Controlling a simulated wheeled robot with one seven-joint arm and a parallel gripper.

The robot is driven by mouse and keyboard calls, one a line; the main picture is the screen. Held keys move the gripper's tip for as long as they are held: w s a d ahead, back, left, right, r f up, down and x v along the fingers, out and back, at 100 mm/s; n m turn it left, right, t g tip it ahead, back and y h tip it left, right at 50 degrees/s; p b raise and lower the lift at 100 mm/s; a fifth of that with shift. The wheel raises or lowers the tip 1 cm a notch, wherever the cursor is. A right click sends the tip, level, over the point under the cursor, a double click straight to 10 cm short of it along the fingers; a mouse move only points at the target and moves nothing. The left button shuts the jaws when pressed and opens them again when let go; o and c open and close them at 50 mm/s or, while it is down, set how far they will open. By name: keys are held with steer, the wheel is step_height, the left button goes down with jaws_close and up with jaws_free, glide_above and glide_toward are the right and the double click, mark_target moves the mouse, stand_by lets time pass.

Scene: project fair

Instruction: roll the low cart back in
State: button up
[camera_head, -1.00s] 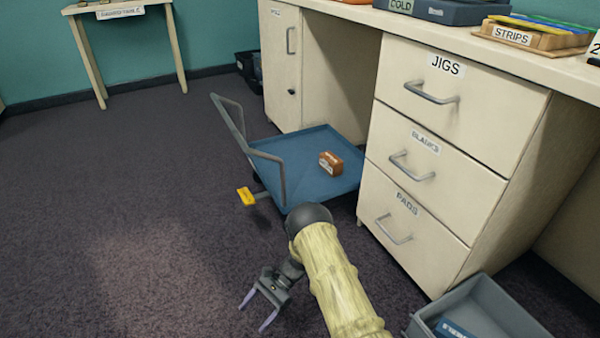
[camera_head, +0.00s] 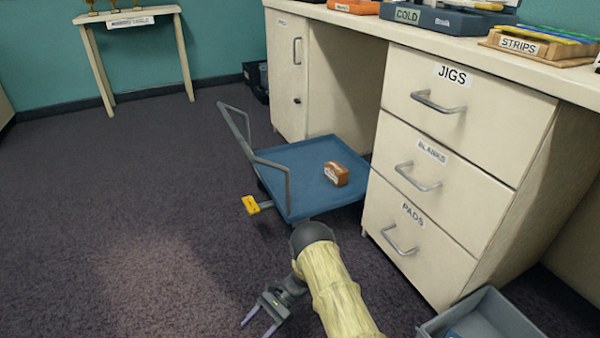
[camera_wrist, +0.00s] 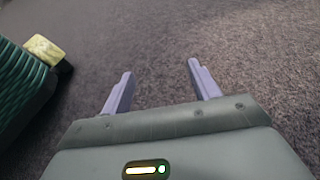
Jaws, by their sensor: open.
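The low cart (camera_head: 290,161) is a blue flat platform with a grey push handle (camera_head: 270,163) at its left side. Its right part sits in the knee space under the bench, and its left part sticks out onto the carpet. A yellow pedal (camera_head: 251,205) juts from its near left edge. A brown labelled block (camera_head: 336,174) lies on the platform. My gripper (camera_head: 259,325) is open and empty, low over the carpet in front of the cart. In the wrist view my gripper (camera_wrist: 160,80) points at bare carpet, with the yellow pedal (camera_wrist: 44,48) at upper left.
A drawer unit (camera_head: 440,190) labelled JIGS, BLANKS and PADS stands right of the cart, all drawers shut. A cupboard (camera_head: 286,75) stands behind it. A grey bin (camera_head: 480,318) is on the floor at lower right. Open carpet (camera_head: 110,210) lies to the left.

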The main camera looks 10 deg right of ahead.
steer(key=shift+n+h, duration=0.7)
steer(key=shift+h, duration=0.2)
steer(key=d+r+p, duration=0.1)
steer(key=r, duration=0.2)
steer(key=d+r+p, duration=0.1)
steer(key=r, duration=0.1)
steer(key=w+r+p, duration=0.1)
steer(key=r, duration=0.2)
steer(key=shift+d+r, duration=0.35)
steer(key=shift+d, duration=0.05)
jaws_close()
steer(key=s+d+r+n+t+h+p, duration=0.3)
steer(key=s+d+r+p, duration=0.1)
steer(key=r, duration=1)
steer(key=s+d+r+n+t+h+p, duration=0.3)
steer(key=d+r+p, duration=0.4)
steer(key=r, duration=0.8)
steer(key=s+d+r+n+t+h+p, duration=0.3)
steer(key=d+r, duration=0.5)
steer(key=r, duration=0.6)
steer(key=s+t+p, duration=0.1)
steer(key=s+p, duration=0.1)
steer(key=p, duration=0.1)
steer(key=shift+d+r, duration=0.15)
steer(key=shift+d, duration=0.05)
steer(key=shift+w+a, duration=0.1)
